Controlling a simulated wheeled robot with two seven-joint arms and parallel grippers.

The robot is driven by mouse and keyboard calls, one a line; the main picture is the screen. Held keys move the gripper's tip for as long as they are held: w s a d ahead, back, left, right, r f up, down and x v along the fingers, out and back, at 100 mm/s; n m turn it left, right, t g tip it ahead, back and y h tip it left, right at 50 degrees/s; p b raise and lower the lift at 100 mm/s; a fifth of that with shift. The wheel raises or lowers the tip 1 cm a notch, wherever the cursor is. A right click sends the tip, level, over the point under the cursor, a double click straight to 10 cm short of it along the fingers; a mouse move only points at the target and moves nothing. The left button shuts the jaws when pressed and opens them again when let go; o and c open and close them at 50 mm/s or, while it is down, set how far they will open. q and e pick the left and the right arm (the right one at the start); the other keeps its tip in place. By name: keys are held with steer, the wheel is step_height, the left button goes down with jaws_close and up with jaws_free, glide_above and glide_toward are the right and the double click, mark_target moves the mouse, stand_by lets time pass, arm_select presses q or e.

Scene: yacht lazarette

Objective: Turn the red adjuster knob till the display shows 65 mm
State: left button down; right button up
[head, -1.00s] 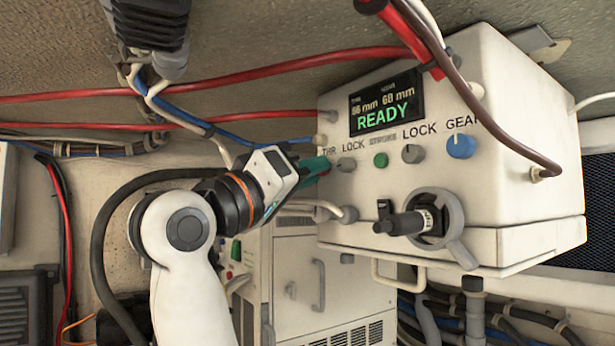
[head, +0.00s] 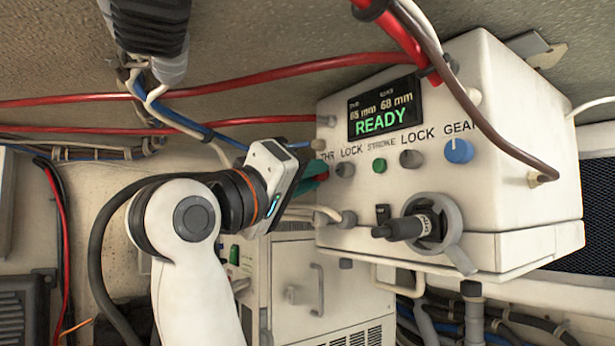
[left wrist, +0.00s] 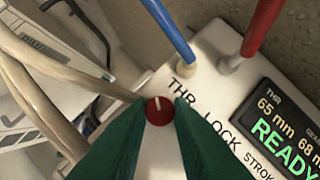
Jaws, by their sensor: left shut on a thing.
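The red adjuster knob (left wrist: 159,111) sits on the control box's face under the letters THR, its white mark pointing up and slightly left in the left wrist view. My left gripper (left wrist: 160,116) is shut on it, one green finger on each side. In the head view the gripper (head: 316,178) reaches the box's left edge and hides most of the knob. The display (head: 384,105) reads 65 mm under THR, 68 mm beside it and READY in green; 65 mm also shows in the left wrist view (left wrist: 277,117). My right gripper is not in view.
Red hoses (head: 240,78) and blue and pale cables run close around my left arm. A white cabinet stands below.

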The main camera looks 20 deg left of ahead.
arm_select(q)
steer(key=c, duration=1.3)
jaws_free()
steer(key=b+v, duration=0.6)
steer(key=v, duration=0.6)
